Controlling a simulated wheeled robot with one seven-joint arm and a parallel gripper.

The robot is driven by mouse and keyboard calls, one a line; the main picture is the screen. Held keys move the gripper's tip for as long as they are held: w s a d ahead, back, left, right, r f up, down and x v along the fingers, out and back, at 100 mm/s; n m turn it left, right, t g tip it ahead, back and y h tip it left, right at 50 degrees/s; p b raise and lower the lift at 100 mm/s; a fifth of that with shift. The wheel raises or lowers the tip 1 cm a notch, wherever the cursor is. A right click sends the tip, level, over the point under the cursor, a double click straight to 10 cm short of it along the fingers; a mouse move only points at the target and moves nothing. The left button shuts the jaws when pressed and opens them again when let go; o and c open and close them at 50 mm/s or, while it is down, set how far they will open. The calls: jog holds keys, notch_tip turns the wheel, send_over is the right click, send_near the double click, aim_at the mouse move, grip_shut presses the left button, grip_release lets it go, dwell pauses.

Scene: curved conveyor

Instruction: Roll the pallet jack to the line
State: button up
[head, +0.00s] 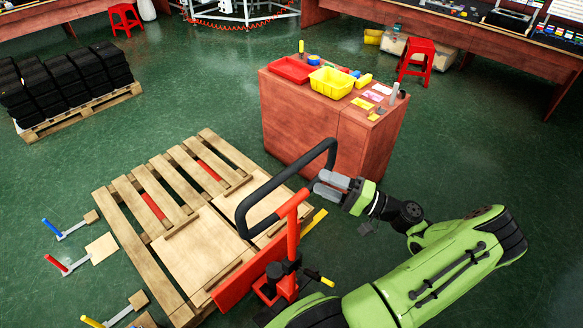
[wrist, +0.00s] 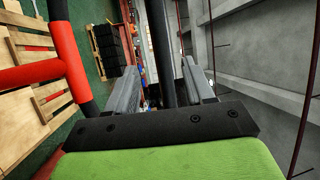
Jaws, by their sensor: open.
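The pallet jack (head: 292,243) is red with a black looped handle (head: 262,192). Its red forks show between the slats of a wooden pallet (head: 128,208) in the head view. My gripper (head: 323,185) is at the right side of the handle loop, with its grey fingers apart. In the wrist view, the black handle bar (wrist: 158,40) runs between the open fingers of my gripper (wrist: 163,85). I cannot tell whether either finger touches the bar. The jack's red post (wrist: 72,55) is at the left there.
A red cabinet (head: 300,120) with red and yellow bins stands just beyond the handle. Colored-handled tools (head: 68,265) lie left of the pallet. A loaded pallet (head: 80,112) stands at the far left. Red stools (head: 416,60) and benches line the back.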

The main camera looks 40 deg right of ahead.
aim_at(293, 170)
jog(key=p+x, duration=0.1)
jog(key=x, duration=0.8)
jog(key=shift+w, duration=0.15)
grip_shut()
